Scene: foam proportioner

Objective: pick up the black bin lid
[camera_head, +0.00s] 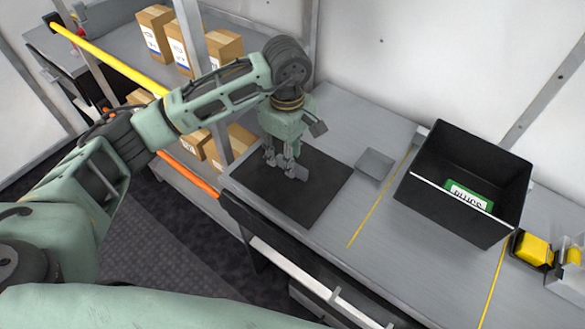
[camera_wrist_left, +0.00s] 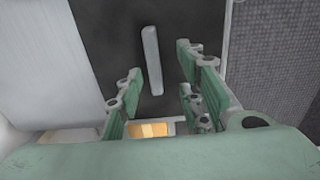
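The black bin lid (camera_head: 315,205) lies flat on the grey counter, a dark square panel with a light grey bar handle standing up near its middle. In the left wrist view the lid (camera_wrist_left: 105,35) spans the top middle, and the handle (camera_wrist_left: 152,60) shows as a narrow pale bar. My left gripper (camera_head: 282,168) points down over the lid at the handle. Its fingers (camera_wrist_left: 160,78) are open, with the handle lying in line with the gap between them. I cannot tell whether they touch it. My right gripper is out of view.
A black open bin (camera_head: 440,200) with a green-and-white label stands to the right. A small grey plate (camera_head: 375,164) lies between lid and bin. Yellow items (camera_head: 535,249) sit far right. Cardboard boxes (camera_head: 222,48) fill shelves at left, behind yellow and orange rails.

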